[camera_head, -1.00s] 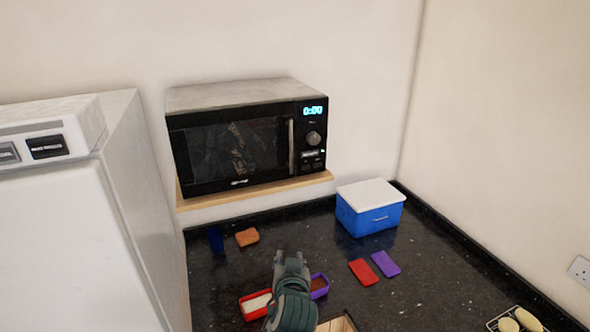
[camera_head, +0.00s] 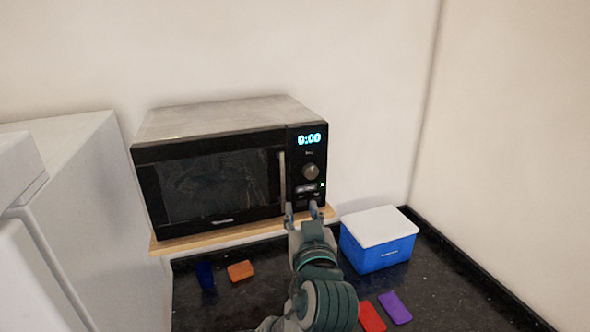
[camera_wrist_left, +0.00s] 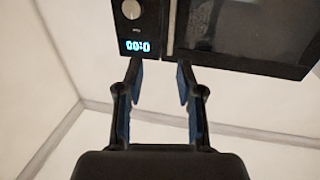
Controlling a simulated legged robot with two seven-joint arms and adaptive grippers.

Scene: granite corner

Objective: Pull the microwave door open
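The black microwave (camera_head: 215,185) sits on a wooden shelf, its door closed, with a vertical silver handle (camera_head: 282,178) at the door's right edge. My left gripper (camera_head: 303,208) is open in front of the microwave's lower right, just below the handle in the head view. In the left wrist view, the left gripper (camera_wrist_left: 159,80) shows two spread fingers with nothing between them. The microwave (camera_wrist_left: 225,32) and its handle (camera_wrist_left: 168,28) lie beyond the fingertips, apparently not between them. My right gripper is in neither view.
The wooden shelf (camera_head: 190,240) is under the microwave. A blue box with a white lid (camera_head: 382,240) stands right of my arm on the dark counter. An orange item (camera_head: 240,271), a dark blue item (camera_head: 205,276), red (camera_head: 371,316) and purple (camera_head: 395,307) lids lie there. A white appliance (camera_head: 80,200) stands left.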

